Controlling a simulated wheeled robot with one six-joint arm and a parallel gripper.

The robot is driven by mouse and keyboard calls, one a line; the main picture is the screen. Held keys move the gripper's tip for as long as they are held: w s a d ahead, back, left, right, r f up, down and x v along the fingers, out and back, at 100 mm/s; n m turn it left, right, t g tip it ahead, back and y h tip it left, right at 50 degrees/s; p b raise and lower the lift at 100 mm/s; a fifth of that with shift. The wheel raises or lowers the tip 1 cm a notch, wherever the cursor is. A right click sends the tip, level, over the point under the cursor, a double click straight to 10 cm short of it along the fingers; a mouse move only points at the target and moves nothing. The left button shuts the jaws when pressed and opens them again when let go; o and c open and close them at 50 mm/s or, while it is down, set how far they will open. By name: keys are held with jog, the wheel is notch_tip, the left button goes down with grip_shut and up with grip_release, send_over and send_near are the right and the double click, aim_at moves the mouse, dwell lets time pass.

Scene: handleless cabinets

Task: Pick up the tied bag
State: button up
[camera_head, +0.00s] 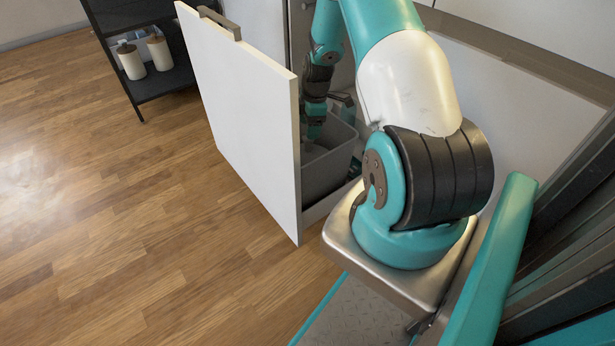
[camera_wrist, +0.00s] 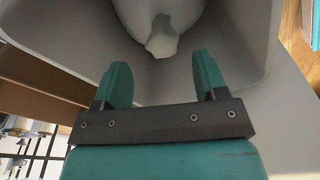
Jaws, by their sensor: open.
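The tied bag (camera_wrist: 165,38) is pale grey-white and sits inside a grey bin. Its gathered top points toward my gripper in the wrist view, and the rest is cut off by the upper edge. My gripper (camera_wrist: 160,80) is open, its two teal fingers apart, with the bag's tied top just beyond the fingertips and roughly between them. I cannot tell whether they touch. In the head view the bin (camera_head: 330,172) stands in a pulled-out drawer, and my arm reaches down into it. The bag is hidden there.
The white drawer front (camera_head: 240,115) stands open at the left of the bin, with a handle (camera_head: 220,22) on top. The wood floor (camera_head: 110,220) at the left is clear.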

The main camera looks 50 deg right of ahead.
aim_at(308, 144)
jog(key=f+b, duration=0.1)
jog(key=f, duration=0.1)
jog(key=f+b, duration=0.1)
jog(key=f, duration=0.2)
jog(key=f+b, duration=0.1)
jog(key=f, duration=0.1)
jog(key=shift+w+a+f, duration=0.1)
jog(key=shift+a+f, duration=0.05)
jog(key=shift+a, duration=0.25)
grip_shut()
